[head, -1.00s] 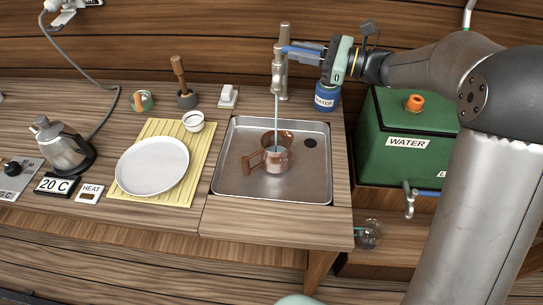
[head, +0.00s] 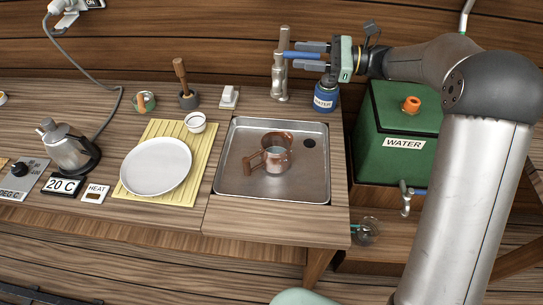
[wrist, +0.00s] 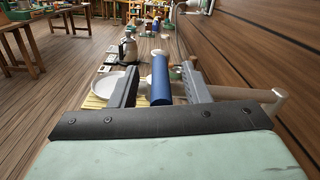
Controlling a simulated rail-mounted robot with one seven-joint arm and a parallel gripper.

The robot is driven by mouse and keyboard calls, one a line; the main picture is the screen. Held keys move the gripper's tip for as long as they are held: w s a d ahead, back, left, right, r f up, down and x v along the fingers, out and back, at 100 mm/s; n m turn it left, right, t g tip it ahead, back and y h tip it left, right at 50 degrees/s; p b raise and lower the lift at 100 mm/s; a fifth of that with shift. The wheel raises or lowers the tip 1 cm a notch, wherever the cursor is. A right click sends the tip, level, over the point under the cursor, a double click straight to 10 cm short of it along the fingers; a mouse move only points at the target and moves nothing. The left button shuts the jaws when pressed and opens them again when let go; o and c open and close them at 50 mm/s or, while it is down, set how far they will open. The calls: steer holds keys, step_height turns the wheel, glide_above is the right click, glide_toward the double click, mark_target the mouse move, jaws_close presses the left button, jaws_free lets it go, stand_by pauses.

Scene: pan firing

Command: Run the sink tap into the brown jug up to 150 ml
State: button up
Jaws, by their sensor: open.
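The brown see-through jug (head: 277,160) stands upright in the metal sink (head: 230,180), its handle to the left. A pale bluish patch shows inside it; I cannot read a level or marks. The metal tap (head: 281,75) rises behind the jug, with no stream visible below its spout. In the wrist view the blue lever (wrist: 160,82) lies between the two grey fingers, with a gap visible at the left one.
A blue WATER jar (head: 326,98) stands below my gripper, right of the tap. A green WATER tank (head: 390,130) is further right. Left of the sink are a white plate (head: 156,167) on a yellow mat (head: 185,192), a small white cup (head: 195,122) and a kettle (head: 65,148).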

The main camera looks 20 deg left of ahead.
steer(key=p+v, duration=0.1)
steer(key=v, duration=0.5)
stand_by(0.6)
steer(key=shift+d, duration=0.1)
steer(key=b+v, duration=0.3)
steer(key=v, duration=1.4)
steer(key=s+f+n+t+h, duration=0.1)
steer(key=s+f+h, duration=0.15)
steer(key=s, duration=0.25)
steer(key=s+a+f+n+h, duration=0.1)
steer(key=s+h, duration=0.2)
steer(key=s, duration=0.2)
steer(key=s+f+n+t+h, duration=0.1)
steer(key=s+h, duration=0.2)
steer(key=s, duration=0.2)
steer(key=s+d+f+n+t+h, duration=0.1)
steer(key=s+d+f+n+h, duration=0.2)
steer(key=s, duration=0.3)
steer(key=s+d+f+n+t+h, duration=0.1)
steer(key=s+d+f+n+h, duration=0.1)
steer(key=s+d, duration=0.3)
steer(key=s+d+f+n+t+h, duration=0.1)
steer(key=s+d+f+n+h, duration=0.2)
steer(key=s, duration=0.6)
steer(key=shift+d+f+n+t+h, duration=0.4)
steer(key=shift+d+f+n, duration=0.1)
steer(key=shift+f+n, duration=0.35)
